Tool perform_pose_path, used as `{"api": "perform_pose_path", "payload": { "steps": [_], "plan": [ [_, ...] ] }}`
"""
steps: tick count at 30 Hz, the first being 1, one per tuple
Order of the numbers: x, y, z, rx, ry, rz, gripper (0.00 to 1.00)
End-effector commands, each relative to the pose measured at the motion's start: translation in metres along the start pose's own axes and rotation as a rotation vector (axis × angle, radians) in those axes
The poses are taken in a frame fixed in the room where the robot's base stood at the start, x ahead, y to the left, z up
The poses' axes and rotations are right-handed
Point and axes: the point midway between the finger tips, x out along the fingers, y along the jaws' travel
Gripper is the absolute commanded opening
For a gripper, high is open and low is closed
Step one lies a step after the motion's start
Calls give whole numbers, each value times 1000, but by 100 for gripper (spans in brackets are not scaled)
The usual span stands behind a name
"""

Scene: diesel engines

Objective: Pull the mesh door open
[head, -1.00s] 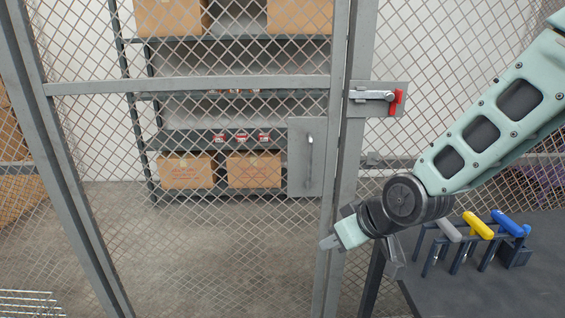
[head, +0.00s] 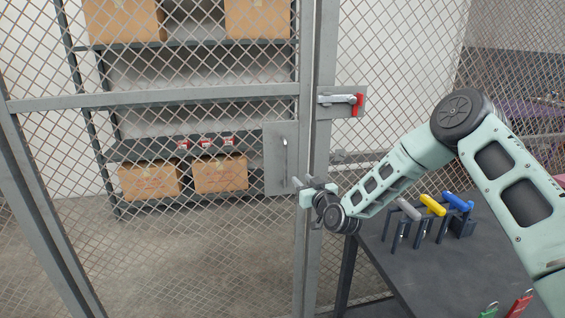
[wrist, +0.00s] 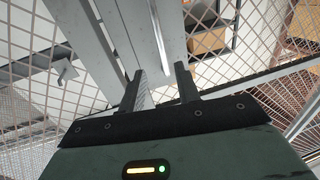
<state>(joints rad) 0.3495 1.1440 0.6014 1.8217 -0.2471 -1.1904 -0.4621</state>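The mesh door (head: 150,98) is a grey frame with wire mesh and stands closed against the post, as far as I can tell. A grey plate with an upright bar handle (head: 285,157) is at its right edge. Above and to the right, a latch with a red end (head: 345,101) lies level across the post. My gripper (head: 297,184) is just right of and below the handle's lower end, apart from it as far as I can tell. In the wrist view my gripper (wrist: 158,74) has its two fingers spread, with grey door metal behind them and nothing visibly held.
Right of the door, a dark table (head: 425,255) carries a rack of grey, yellow and blue T-handled tools (head: 431,205). Behind the mesh, a shelf (head: 190,101) holds cardboard boxes. The floor behind the door looks clear.

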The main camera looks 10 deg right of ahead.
Motion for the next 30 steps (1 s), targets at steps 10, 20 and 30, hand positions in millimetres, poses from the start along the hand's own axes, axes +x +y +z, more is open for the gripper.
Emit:
{"api": "perform_pose_path", "payload": {
  "steps": [10,20,30],
  "plan": [
    [62,-1,-2,1,-1,0,33],
    [112,-1,-2,1,0,0,33],
    [140,-2,0,1,-2,-2,33]
  ]
}}
